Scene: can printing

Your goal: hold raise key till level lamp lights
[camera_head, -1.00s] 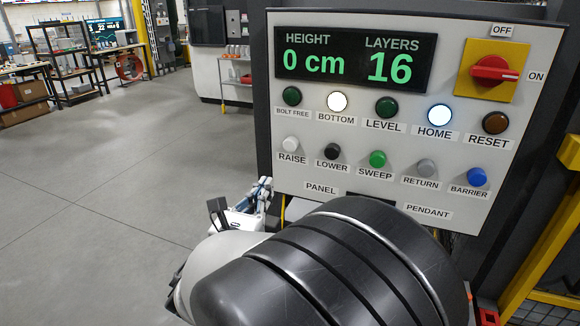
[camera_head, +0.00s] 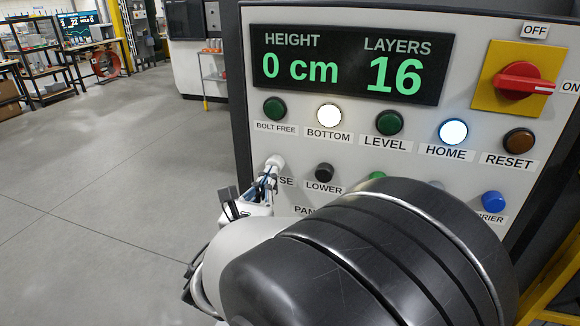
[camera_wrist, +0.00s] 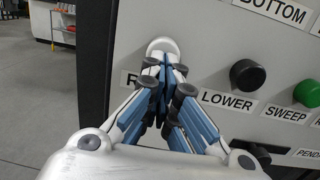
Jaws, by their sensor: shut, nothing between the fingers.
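The white RAISE key (camera_head: 274,164) is on the left of the panel's key row; in the wrist view the key (camera_wrist: 161,47) shows just beyond my fingertips. My gripper (camera_head: 268,176) is shut and empty, its tips at or very near the key; I cannot tell if they press it. In the wrist view my gripper (camera_wrist: 163,66) covers part of the RAISE label. The LEVEL lamp (camera_head: 389,123) is dark green and unlit. The display (camera_head: 350,67) reads HEIGHT 0 cm and LAYERS 16.
The BOTTOM lamp (camera_head: 329,115) and HOME lamp (camera_head: 453,132) glow white. The black LOWER key (camera_head: 324,173) is right beside RAISE. A red rotary switch (camera_head: 520,80) is at the upper right. My arm hides the lower panel. Open floor lies left.

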